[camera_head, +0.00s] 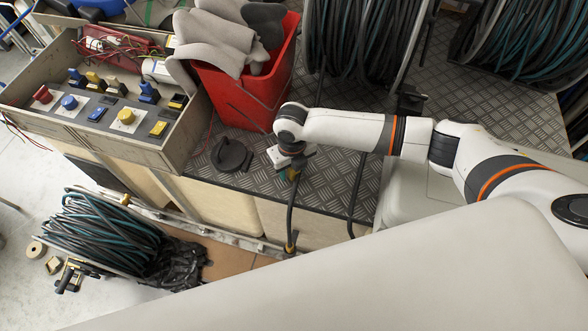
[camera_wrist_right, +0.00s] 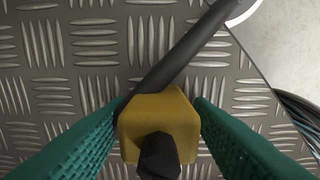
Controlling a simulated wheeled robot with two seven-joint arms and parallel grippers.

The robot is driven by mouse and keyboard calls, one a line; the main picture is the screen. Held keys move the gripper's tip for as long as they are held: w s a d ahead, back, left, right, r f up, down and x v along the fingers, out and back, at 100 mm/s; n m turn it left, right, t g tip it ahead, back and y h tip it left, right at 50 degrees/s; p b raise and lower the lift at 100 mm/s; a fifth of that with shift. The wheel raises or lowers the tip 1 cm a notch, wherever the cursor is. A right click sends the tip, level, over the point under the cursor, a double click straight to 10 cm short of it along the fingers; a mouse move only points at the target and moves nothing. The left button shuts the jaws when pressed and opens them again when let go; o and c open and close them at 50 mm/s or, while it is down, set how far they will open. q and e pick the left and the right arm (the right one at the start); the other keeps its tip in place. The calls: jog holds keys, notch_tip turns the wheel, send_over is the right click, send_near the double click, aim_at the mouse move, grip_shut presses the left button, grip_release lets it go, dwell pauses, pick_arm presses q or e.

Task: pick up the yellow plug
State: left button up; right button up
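The yellow plug (camera_wrist_right: 160,112) is in the middle of the right wrist view, with a black end facing the camera. The teal fingers of my right gripper (camera_wrist_right: 160,105) stand on both sides of it, close against its edges near the tips. Whether they press on it is unclear. In the head view my right gripper (camera_head: 288,168) points down near the front edge of the metal deck, with the yellow plug (camera_head: 293,174) beside its fingers and partly hidden. My left gripper is not in view.
A red bucket (camera_head: 235,97) with grey pieces stands behind my right gripper. An open control box (camera_head: 110,137) is at the left. Hose reels (camera_head: 361,40) stand at the back, and another (camera_head: 95,235) is on the floor.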

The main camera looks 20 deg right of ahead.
jog(key=c, duration=0.9)
jog(key=shift+o, duration=0.2)
jog(key=shift+r, duration=0.15)
